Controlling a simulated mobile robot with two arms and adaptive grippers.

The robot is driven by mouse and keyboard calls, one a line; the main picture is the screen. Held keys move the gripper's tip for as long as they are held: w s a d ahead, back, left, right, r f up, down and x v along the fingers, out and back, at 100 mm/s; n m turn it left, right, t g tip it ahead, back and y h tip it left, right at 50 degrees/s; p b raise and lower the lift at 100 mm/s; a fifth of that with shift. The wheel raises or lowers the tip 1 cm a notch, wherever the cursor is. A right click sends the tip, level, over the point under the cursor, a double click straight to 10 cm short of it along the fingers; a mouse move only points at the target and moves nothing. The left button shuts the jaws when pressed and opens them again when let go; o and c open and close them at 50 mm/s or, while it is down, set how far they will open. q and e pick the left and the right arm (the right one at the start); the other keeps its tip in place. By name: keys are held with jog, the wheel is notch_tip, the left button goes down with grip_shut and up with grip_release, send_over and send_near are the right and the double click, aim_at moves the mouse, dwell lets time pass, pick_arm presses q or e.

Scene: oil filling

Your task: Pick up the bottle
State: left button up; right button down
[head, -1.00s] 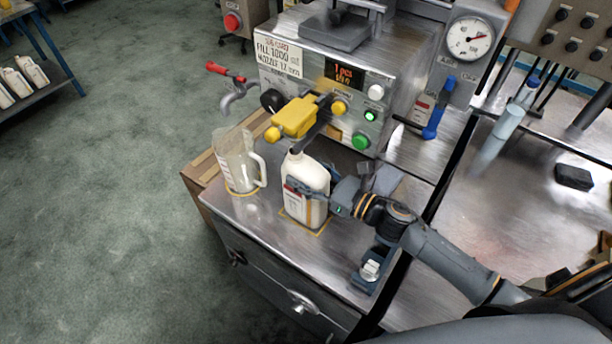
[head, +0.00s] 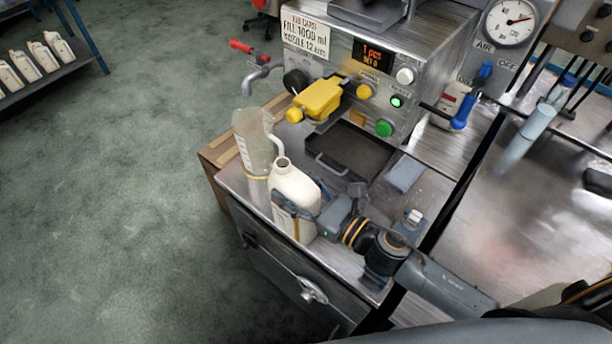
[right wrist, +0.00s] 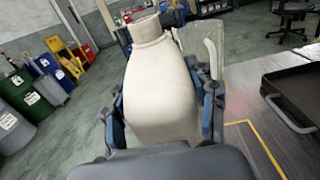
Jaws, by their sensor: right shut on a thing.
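The white bottle (head: 292,188), open at the top, is near the front left edge of the metal bench. My right gripper (head: 298,212) is shut on its body from the right. In the right wrist view the bottle (right wrist: 160,90) stands between the two fingers of the right gripper (right wrist: 163,120), one on each side, and tilts in that picture. My left gripper is not in view.
A clear measuring jug (head: 252,145) stands just behind the bottle. The filling machine (head: 350,60) with its yellow nozzle (head: 318,98) is behind, above a dark drip tray (head: 345,158). A grey block (head: 405,174) lies right of the tray. More bottles (head: 42,58) stand on a far shelf.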

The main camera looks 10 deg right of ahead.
jog(key=s+a, duration=0.4)
jog(key=a, duration=0.2)
jog(key=shift+s+r+b, duration=0.2)
jog(key=shift+s+b, duration=0.15)
jog(key=shift+b, duration=0.05)
